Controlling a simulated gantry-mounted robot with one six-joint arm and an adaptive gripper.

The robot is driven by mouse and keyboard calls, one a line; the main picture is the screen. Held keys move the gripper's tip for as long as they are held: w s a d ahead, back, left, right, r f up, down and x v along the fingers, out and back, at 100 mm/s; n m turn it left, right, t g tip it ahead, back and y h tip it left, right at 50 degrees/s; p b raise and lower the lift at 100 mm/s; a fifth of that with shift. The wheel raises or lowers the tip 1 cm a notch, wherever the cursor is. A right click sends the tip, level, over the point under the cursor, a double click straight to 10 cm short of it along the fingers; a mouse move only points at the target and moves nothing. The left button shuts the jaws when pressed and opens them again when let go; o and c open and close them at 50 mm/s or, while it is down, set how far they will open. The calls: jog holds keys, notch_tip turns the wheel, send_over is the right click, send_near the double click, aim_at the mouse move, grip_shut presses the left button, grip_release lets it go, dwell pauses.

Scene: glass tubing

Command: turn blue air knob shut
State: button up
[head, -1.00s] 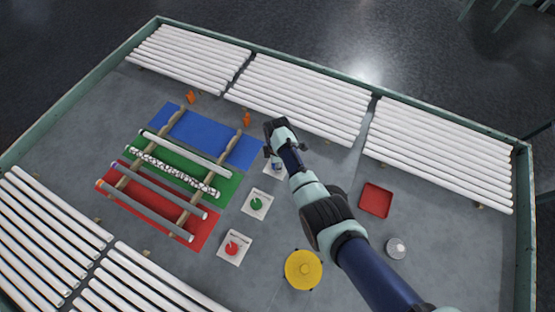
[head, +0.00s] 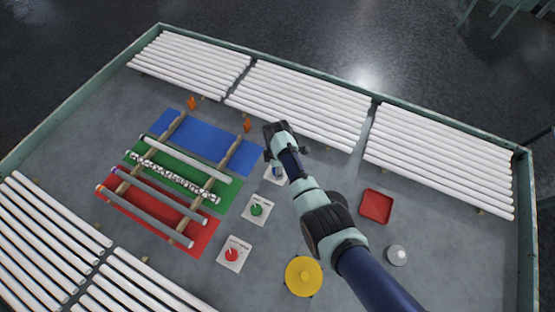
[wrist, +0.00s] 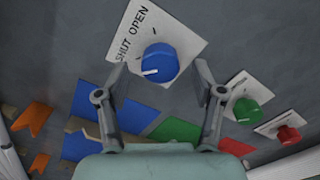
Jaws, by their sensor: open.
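The blue knob (wrist: 160,62) sits on a white plate (wrist: 185,28) marked SHUT and OPEN. Its white pointer line is on the left side of its face, nearer the SHUT word than the OPEN word. My gripper (wrist: 161,76) is open, with one finger at the lower left of the knob and one at the lower right. No contact shows, and I cannot tell its height above the knob. In the head view the blue knob (head: 277,171) is partly hidden by my gripper (head: 272,158).
A green knob (head: 257,209) and a red knob (head: 232,254) stand on plates nearby. A rack with glass tubes (head: 165,205) lies to the left over coloured mats. A red tray (head: 376,206) and a yellow disc (head: 304,276) lie right of them. White tube rows border the table.

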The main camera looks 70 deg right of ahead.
notch_tip(320, 180, up, 11)
jog(key=shift+f, duration=0.15)
dwell(0.5)
jog(key=w+a+r+m+t+h, duration=0.1)
jog(key=w+a+r+t, duration=0.25)
jog(key=w+a, duration=0.4)
jog(key=w+a+r+m+t+h, duration=0.15)
jog(key=w+a+r, duration=0.3)
jog(key=a, duration=0.55)
jog(key=s+a+r+m+t+y, duration=0.15)
jog(key=a+r+t, duration=0.25)
jog(key=a+r, duration=0.6)
jog(key=s+a+r+m+t+y, duration=0.15)
jog(key=s+a+r+t, duration=0.35)
jog(key=a, duration=0.9)
jog(key=w+d+r+g+p, duration=0.1)
jog(key=w+r+p, duration=0.2)
jog(key=r+p, duration=2.1)
jog(key=shift+d+r, duration=0.15)
jog(key=shift+r, duration=0.4)
